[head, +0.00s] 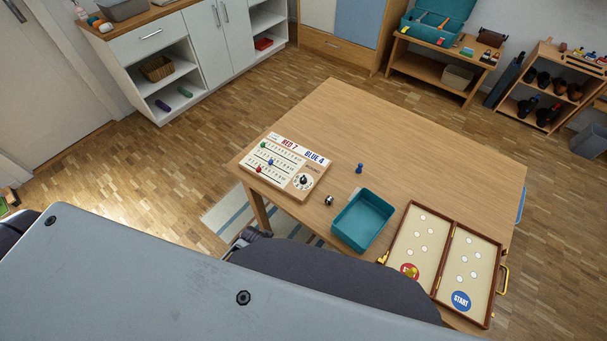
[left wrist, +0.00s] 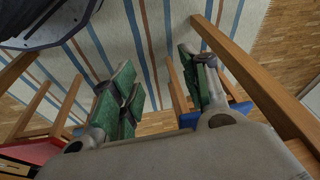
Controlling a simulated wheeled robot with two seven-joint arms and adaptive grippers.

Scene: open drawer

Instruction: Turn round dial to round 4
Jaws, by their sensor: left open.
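The round dial (head: 304,181) sits at the lower right corner of a cream scoreboard (head: 318,163) lying on the wooden table. The dial has a dark centre and small marks around it, too small to read, so I cannot tell which number it points to. The board reads RED 7 and BLUE 4, with green, blue and red pegs in its rows. My left gripper (left wrist: 162,92) is open, its green-padded fingers apart and empty in the left wrist view, over the striped rug, below table level. My right gripper is not in view.
The wooden table (head: 420,130) also holds a die (head: 328,200), a blue pawn (head: 359,168), a teal tray (head: 345,233) and an open game case (head: 449,228). The far half is clear. Wooden bars (left wrist: 255,78) stand close beside my left gripper.

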